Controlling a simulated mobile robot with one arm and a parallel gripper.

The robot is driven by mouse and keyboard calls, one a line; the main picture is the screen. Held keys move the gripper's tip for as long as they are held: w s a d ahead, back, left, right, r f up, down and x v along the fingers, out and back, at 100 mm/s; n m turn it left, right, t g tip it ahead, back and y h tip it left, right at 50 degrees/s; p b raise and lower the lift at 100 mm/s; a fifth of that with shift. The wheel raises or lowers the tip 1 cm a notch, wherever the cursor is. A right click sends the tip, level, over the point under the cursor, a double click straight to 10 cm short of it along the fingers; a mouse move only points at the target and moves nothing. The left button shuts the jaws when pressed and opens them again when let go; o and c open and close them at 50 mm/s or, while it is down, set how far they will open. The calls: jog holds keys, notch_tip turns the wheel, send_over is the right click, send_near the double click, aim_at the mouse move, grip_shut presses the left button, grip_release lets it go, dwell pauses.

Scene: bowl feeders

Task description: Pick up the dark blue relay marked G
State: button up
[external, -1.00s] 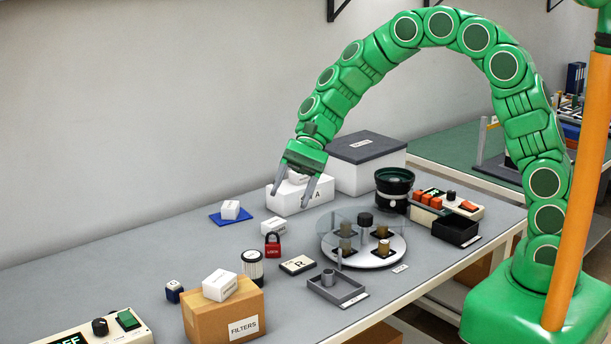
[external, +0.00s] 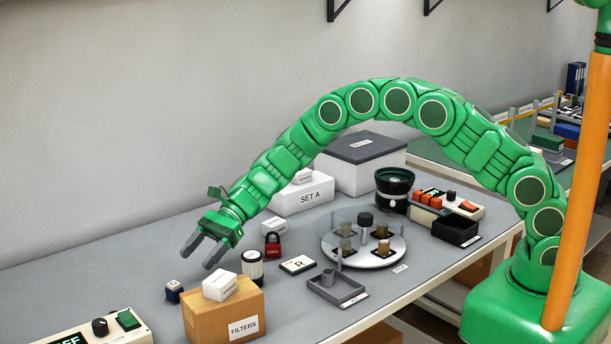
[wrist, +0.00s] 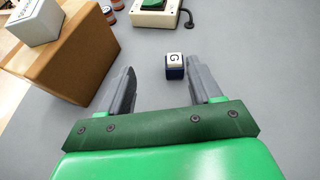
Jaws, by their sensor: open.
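The dark blue relay (external: 174,291) is a small cube with a white top, standing on the grey bench left of the cardboard box. In the wrist view the relay (wrist: 174,66) shows the letter G on its top. It lies ahead of my fingers, nearer the right finger's line. My gripper (external: 197,256) is open and empty, above the bench and up and to the right of the relay in the external view. Both fingers (wrist: 163,80) show in the wrist view with nothing between them, and the relay is apart from them.
A cardboard FILTERS box (external: 236,308) with a white box (external: 220,286) on top stands close to the relay's right. A control box with a green button (external: 128,320) stands in front left. Bench left of the relay is clear.

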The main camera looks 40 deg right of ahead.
aim_at(171, 289)
jog(key=shift+m, duration=0.7)
jog(key=a+f, duration=0.1)
jog(key=w+a+f, duration=0.1)
jog(key=f, duration=0.1)
jog(key=shift+w+a+f, duration=0.1)
jog(key=shift+a+f, duration=0.15)
jog(key=shift+a, duration=0.05)
jog(key=shift+s+a+f+y, duration=0.15)
jog(key=shift+a+f, duration=0.1)
jog(key=shift+a, duration=0.35)
jog(key=shift+s+a+f+y, duration=0.1)
jog(key=shift+a+f+y, duration=0.1)
jog(key=shift+a, duration=0.35)
jog(key=x, duration=0.4)
jog(key=shift+w+f, duration=0.1)
jog(key=shift+f, duration=0.25)
jog(key=shift+a+f, duration=0.15)
jog(key=shift+a, duration=0.35)
jog(key=c, duration=1.1)
jog(key=shift+o, duration=0.2)
